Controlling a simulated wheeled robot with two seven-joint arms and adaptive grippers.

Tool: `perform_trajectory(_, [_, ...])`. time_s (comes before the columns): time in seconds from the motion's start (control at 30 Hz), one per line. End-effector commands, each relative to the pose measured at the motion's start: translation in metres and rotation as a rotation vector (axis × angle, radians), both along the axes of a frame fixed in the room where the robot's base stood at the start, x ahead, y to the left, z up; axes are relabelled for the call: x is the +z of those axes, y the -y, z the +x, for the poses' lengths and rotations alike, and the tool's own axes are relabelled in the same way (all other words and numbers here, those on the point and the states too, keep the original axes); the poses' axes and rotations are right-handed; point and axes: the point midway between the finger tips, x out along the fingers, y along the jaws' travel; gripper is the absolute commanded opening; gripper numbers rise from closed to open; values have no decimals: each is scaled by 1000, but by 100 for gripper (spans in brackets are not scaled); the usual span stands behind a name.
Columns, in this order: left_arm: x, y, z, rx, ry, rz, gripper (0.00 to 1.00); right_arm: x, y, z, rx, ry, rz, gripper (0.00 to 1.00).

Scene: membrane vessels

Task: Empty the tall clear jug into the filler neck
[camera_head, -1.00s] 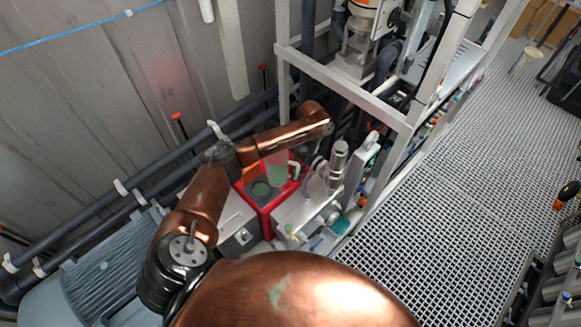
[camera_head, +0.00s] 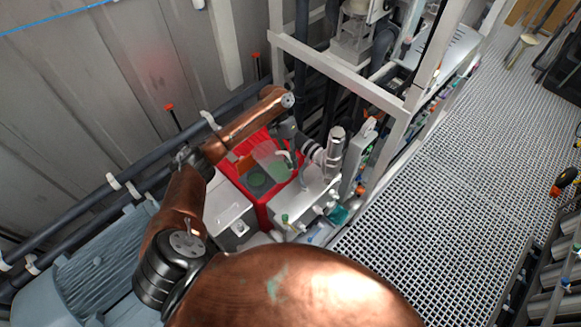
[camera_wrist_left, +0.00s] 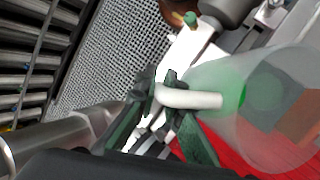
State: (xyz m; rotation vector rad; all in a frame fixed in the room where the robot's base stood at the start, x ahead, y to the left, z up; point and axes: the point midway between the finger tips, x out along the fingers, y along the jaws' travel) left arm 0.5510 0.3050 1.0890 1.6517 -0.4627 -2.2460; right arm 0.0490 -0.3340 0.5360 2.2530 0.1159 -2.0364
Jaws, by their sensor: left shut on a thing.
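The clear jug (camera_head: 268,157) is a see-through vessel with a white handle, and it also shows in the wrist view (camera_wrist_left: 265,65). My left gripper (camera_head: 293,157) is shut on the handle; its dark green fingers (camera_wrist_left: 163,98) close around the white bar. The jug is tilted, top toward the left, above a red box-like housing (camera_head: 264,212). Some green shows through the jug; I cannot tell how much is liquid. My right gripper is out of view.
Grey metal boxes (camera_head: 229,215) and a silver pump-like unit (camera_head: 334,150) stand close on both sides of the red housing. A pale frame post (camera_head: 385,150) rises to the right. Dark pipes (camera_head: 130,200) run along the wall. The grating floor (camera_head: 455,180) at right is open.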

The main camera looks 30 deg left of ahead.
Motion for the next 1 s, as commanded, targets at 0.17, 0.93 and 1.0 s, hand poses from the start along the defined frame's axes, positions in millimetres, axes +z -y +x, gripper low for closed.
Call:
perform_trajectory(0.17, [4, 0, 1, 2, 25, -93, 0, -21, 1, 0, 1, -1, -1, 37])
perform_trajectory(0.93, [17, -10, -2, 2, 111, -442, 0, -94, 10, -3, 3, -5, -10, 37])
perform_trajectory(1.0, [17, -12, -2, 1, 117, -468, 0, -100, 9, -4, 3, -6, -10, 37])
